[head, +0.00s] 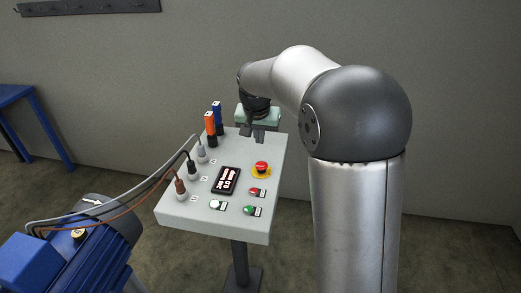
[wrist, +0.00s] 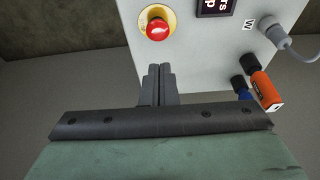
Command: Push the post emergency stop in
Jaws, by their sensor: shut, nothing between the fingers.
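The emergency stop is a red mushroom button (head: 261,167) on a yellow disc, on the right side of the grey control panel (head: 180,212) on a post. In the wrist view the red button (wrist: 157,29) sits at the top, above and slightly left of the fingertips. My gripper (head: 252,139) is over the far end of the panel, behind the button and apart from it. In the wrist view my gripper (wrist: 160,68) has its two fingers together with nothing between them. Whether the button is up or pressed is hard to tell.
The panel also holds a dark display (head: 226,180), a red button (head: 254,191), a green button (head: 249,209) and a white button (head: 214,204). Orange (head: 210,124) and blue (head: 217,112) plugs stand at the far left. Cables run to a blue motor (head: 85,250). A blue table (head: 30,110) stands left.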

